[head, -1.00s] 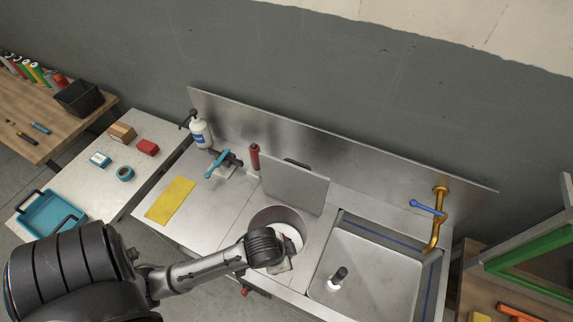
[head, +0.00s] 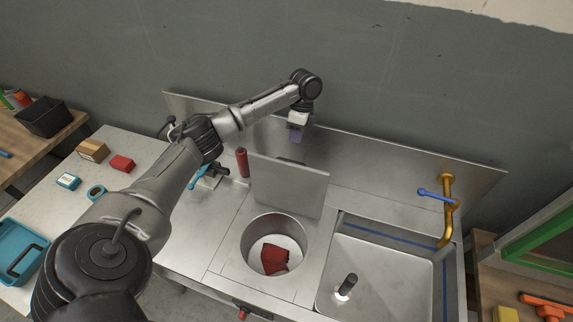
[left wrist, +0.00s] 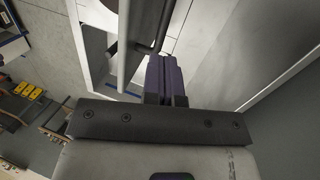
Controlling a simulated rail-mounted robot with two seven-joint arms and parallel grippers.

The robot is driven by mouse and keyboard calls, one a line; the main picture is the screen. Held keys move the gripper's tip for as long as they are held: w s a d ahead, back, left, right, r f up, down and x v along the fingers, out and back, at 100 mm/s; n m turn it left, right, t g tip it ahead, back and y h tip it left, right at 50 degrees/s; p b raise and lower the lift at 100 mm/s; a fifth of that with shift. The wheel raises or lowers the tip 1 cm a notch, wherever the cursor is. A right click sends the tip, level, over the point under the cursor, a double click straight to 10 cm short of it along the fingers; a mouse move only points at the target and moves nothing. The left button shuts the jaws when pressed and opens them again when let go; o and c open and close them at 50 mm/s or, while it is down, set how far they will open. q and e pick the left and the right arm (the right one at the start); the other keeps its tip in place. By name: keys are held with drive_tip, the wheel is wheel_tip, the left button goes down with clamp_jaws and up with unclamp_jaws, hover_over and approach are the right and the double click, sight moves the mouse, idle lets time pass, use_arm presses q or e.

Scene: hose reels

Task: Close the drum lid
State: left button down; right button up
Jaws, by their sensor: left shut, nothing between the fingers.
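The drum lid (head: 288,186) is a square grey metal panel standing upright, open, at the rear of the round drum opening (head: 247,243). A red cloth (head: 274,261) lies inside the drum. My left gripper (head: 296,137) is shut and empty, above and behind the lid's top edge. In the left wrist view, the purple fingers (left wrist: 165,76) are together, close to the lid (left wrist: 127,45), seen nearly edge-on, and its dark bar handle (left wrist: 152,48). I cannot tell whether they touch the handle. My right gripper is out of view.
A metal backsplash (head: 400,165) and wall stand close behind the gripper. A red cylinder (head: 242,163) stands left of the lid. The sink (head: 385,272) with a brass tap (head: 447,215) is to the right. The counter in front of the drum is clear.

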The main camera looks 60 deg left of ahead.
sight(286, 162)
use_arm(q)
drive_tip(key=shift+m+h, duration=0.3)
drive_tip(key=shift+h, duration=0.4)
drive_tip(key=x, duration=0.3)
drive_tip(key=s+x, duration=0.1)
drive_tip(key=x, duration=0.2)
drive_tip(key=a+x, duration=0.1)
drive_tip(key=x, duration=0.2)
drive_tip(key=shift+s+f+p, duration=0.2)
drive_tip(key=shift+s+p, duration=0.1)
drive_tip(key=shift+s, duration=0.15)
drive_tip(key=shift+r, duration=0.1)
